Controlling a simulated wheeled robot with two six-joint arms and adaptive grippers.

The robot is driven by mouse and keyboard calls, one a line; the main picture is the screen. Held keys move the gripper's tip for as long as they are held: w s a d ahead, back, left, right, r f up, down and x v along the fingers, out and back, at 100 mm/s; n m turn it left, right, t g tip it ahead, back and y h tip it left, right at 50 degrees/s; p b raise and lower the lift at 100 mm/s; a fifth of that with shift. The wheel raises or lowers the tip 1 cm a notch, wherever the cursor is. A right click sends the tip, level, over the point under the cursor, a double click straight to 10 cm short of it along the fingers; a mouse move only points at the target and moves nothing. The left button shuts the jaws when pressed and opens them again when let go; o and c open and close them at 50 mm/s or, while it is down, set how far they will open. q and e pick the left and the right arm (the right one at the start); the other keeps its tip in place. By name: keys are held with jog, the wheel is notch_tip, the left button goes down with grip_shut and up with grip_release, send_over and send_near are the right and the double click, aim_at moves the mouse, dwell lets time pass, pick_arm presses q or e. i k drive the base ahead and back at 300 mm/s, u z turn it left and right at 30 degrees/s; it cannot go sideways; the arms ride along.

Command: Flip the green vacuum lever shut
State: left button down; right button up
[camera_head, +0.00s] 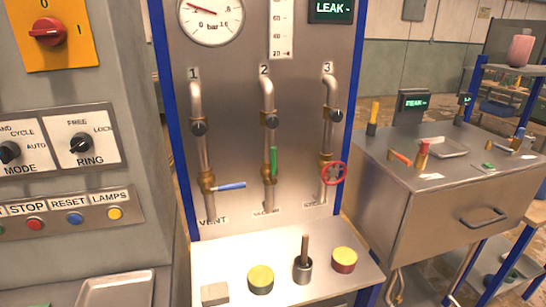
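The green lever (273,161) is on the brass valve (268,173) of the middle pipe, numbered 2 (267,100). It points upward, in line with the vertical pipe. The pipe stands against a steel panel (230,150) with blue edges. Neither of my grippers is in view.
A blue lever (231,186) lies roughly horizontal on pipe 1, left of the green one. A red handwheel (334,173) is on pipe 3 to the right.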

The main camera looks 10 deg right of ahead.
aim_at(274, 160)
jog(key=u, duration=2.5)
jog(key=k, duration=0.9)
jog(key=z, duration=1.1)
jog(key=i, duration=0.5)
